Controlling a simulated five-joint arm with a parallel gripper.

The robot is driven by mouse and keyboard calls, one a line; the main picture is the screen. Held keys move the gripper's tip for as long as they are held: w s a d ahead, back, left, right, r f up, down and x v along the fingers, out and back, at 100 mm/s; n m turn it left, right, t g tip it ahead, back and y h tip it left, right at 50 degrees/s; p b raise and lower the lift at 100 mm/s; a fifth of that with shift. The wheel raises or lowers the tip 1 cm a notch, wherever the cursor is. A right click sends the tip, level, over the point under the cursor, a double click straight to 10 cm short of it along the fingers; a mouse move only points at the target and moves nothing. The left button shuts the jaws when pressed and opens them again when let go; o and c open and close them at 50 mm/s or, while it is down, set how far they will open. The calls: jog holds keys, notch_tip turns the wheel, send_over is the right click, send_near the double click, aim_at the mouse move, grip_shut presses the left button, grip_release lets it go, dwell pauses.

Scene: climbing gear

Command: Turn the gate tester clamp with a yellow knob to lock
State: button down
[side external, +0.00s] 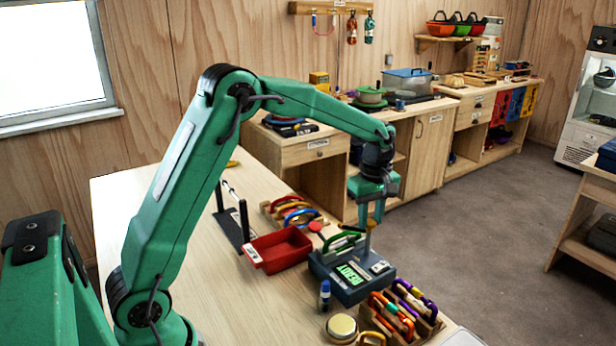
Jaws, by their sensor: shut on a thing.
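The gate tester (332,283) is a dark blue-grey box with a lit green display, standing on the wooden bench. I cannot read the display surely. A green carabiner (343,238) lies at the top of the tester, and a red round knob (316,227) stands at its left back. My gripper (370,222) points straight down over the tester's right back part. Its fingers are shut on the top of a grey upright clamp post (368,243). The yellow knob does not show clearly; the fingers cover the post's top.
A red tray (278,250) is left of the tester, with carabiners (295,213) in a rack behind it. The bench's left part is mostly clear.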

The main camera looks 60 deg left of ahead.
jog(key=shift+n, duration=0.8)
jog(key=c, duration=1.1)
grip_release()
jog(key=shift+r, duration=0.1)
jog(key=shift+r, duration=3.8)
jog(key=shift+r, duration=0.1)
